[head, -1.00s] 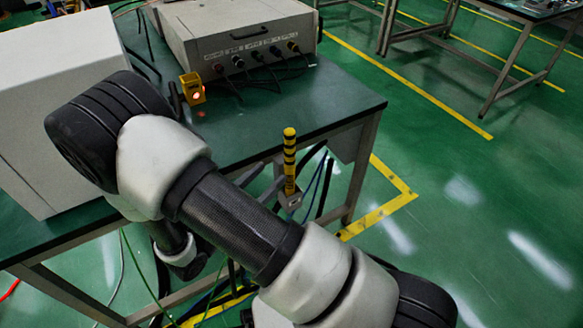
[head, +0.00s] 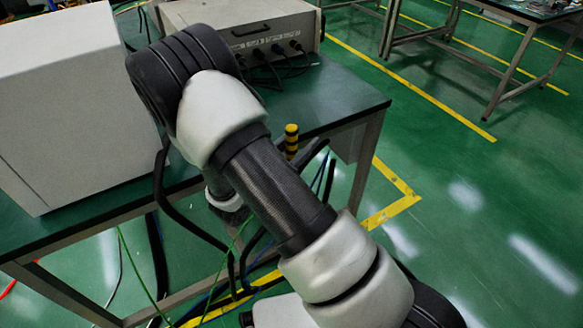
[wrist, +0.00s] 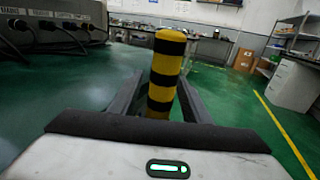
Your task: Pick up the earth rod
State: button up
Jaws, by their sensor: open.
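The earth rod (wrist: 165,70) is a thick upright rod with yellow and black bands. In the wrist view it stands between the two dark fingers of my gripper (wrist: 160,82), with a gap visible on each side near the tips. Its lower end is hidden behind the gripper body. My gripper is open. In the head view only the rod's top (head: 291,138) shows behind my arm, beside the table's near right corner. The rest of the rod and most of my gripper are hidden by my arm there.
The green-topped table (head: 345,105) carries a large pale box (head: 65,100) at left and a grey instrument (head: 245,25) with plugged cables at the back. Cables hang below the table edge. The green floor to the right is clear. Another table (head: 500,40) stands far right.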

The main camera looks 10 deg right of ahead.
grip_shut()
jog(key=shift+r, duration=0.1)
dwell(0.3)
notch_tip(320, 180, up, 13)
jog(key=p, duration=0.5)
jog(key=shift+p, duration=0.4)
jog(key=shift+s, duration=0.1)
